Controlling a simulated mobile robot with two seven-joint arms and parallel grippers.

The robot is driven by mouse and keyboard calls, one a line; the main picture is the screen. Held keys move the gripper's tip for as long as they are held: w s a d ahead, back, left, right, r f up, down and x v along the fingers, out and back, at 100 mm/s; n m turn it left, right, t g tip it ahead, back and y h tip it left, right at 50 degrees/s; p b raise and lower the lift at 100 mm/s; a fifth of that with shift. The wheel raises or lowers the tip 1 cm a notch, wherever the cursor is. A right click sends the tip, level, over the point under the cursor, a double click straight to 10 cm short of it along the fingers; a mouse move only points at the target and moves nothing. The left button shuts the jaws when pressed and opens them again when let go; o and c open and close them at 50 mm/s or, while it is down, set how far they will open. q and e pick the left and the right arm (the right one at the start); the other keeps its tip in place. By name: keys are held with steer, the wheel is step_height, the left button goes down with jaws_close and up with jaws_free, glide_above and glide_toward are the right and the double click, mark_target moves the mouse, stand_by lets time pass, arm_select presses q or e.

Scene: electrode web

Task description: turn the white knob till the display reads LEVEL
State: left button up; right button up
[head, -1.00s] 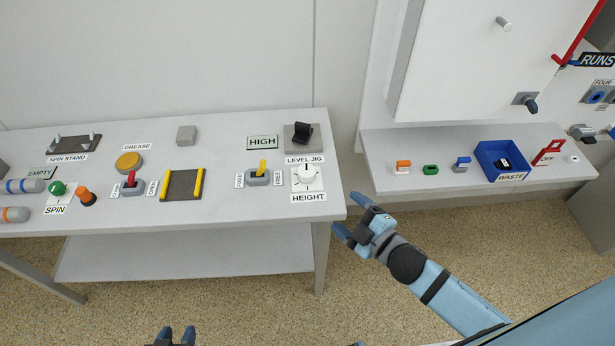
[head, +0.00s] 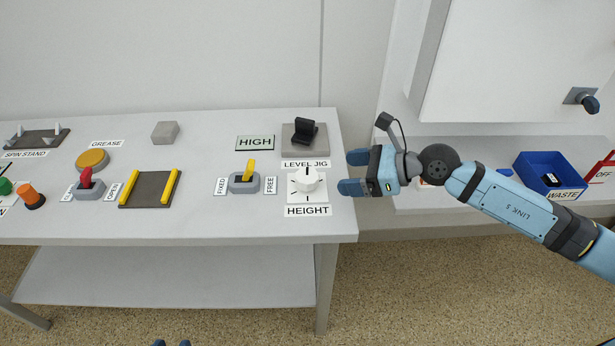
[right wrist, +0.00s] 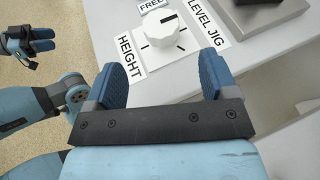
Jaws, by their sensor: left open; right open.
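The white knob (head: 307,181) sits on a white square dial plate above the HEIGHT label at the table's right end. It also shows in the right wrist view (right wrist: 163,33), with a dark mark on its top. The display (head: 255,142) reads HIGH. My right gripper (head: 354,172) is open and empty just right of the knob, not touching it. In the right wrist view its two blue fingers (right wrist: 165,82) are spread, with the knob beyond them. My left gripper (head: 172,343) barely shows at the bottom edge; it appears open and empty in the right wrist view (right wrist: 38,42).
A switch with a yellow lever (head: 248,172), between FIXED and FREE labels, stands left of the knob. A black piece on the level jig (head: 322,138) stands behind it. A blue waste bin (head: 527,172) is on the right-hand bench. The table front is clear.

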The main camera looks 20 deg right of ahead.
mark_target(311, 175)
steer(key=x, duration=0.9)
steer(key=shift+w+a+f+b, duration=0.15)
steer(key=shift+w+a+b, duration=0.1)
steer(key=shift+b, duration=0.1)
steer(key=shift+w+a+f, duration=0.15)
steer(key=shift+w+a, duration=0.05)
steer(key=shift+a, duration=0.1)
arm_select(q)
steer(key=shift+w, duration=0.15)
